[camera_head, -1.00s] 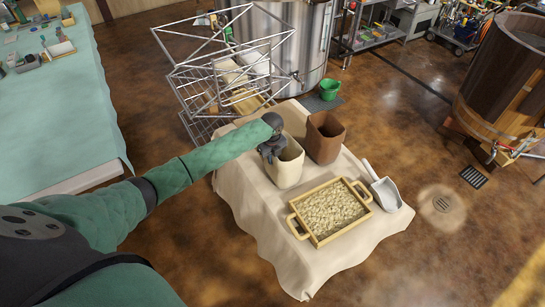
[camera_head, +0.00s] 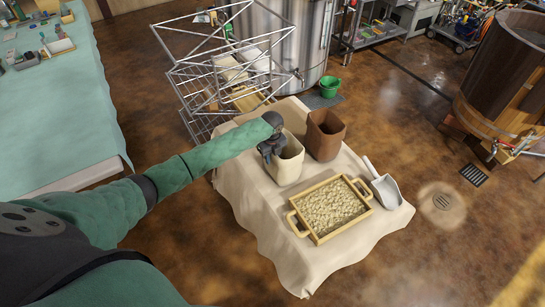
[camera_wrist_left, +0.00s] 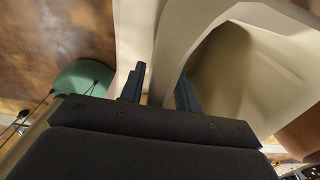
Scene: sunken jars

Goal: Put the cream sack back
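The cream sack (camera_head: 288,166) stands upright and open-topped on a cloth-covered table (camera_head: 247,205), left of a brown sack (camera_head: 325,138). My left gripper (camera_head: 272,152) is at the near left of its rim. In the left wrist view the two dark fingers (camera_wrist_left: 160,88) stand a little apart, with the rim of the cream sack (camera_wrist_left: 195,35) between them, one finger outside and one inside the mouth. Whether they press on the wall is not clear. My right gripper is not in view.
A wooden tray of pale grain (camera_head: 330,208) and a grey scoop (camera_head: 386,190) share the table. A metal wire rack (camera_head: 215,75) stands behind it, close to my left arm. A green bucket (camera_head: 330,87) and steel tank (camera_head: 290,40) are behind.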

